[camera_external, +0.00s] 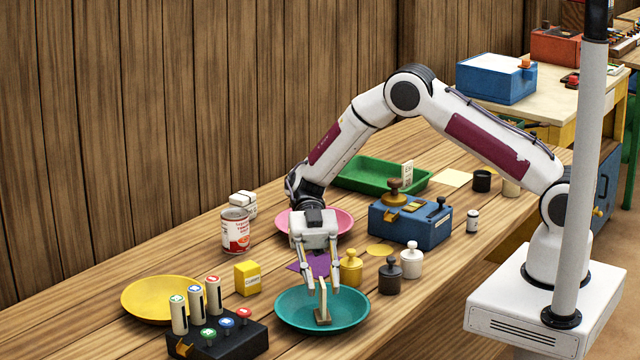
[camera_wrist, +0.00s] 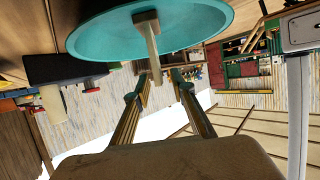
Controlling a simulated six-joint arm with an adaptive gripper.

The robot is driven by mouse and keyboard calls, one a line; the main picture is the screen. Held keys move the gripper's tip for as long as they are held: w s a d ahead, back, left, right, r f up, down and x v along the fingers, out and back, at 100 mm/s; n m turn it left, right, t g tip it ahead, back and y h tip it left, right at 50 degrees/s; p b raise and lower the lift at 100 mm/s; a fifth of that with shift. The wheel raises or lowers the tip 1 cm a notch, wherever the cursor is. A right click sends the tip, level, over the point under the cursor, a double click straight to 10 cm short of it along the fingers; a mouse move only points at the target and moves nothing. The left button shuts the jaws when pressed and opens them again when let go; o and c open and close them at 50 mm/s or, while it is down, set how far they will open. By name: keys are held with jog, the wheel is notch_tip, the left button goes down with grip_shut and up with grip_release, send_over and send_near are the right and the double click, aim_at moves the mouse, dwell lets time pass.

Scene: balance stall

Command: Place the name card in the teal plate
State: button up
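The name card (camera_external: 323,302), a pale upright card on a small block-like foot, shows nearly edge-on in the teal plate (camera_external: 355,314). Its foot appears to rest on the plate's inside. In the wrist view the card (camera_wrist: 151,38) shows against the teal plate (camera_wrist: 95,38). My gripper (camera_external: 323,290) is over the plate, with one finger on each side of the card's upper part. Gaps show between the fingers and the card. In the wrist view my gripper (camera_wrist: 159,78) also looks open, its fingertips apart. The card's face is hidden.
A black button box (camera_external: 225,335) stands left of the teal plate, with a yellow plate (camera_external: 140,300) behind. Several knobbed weights (camera_external: 389,276) stand to its right. A blue scale box (camera_external: 425,232), a pink plate (camera_external: 343,220) and a green tray (camera_external: 365,172) are farther back.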

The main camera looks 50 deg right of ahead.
jog(key=shift+r, duration=3)
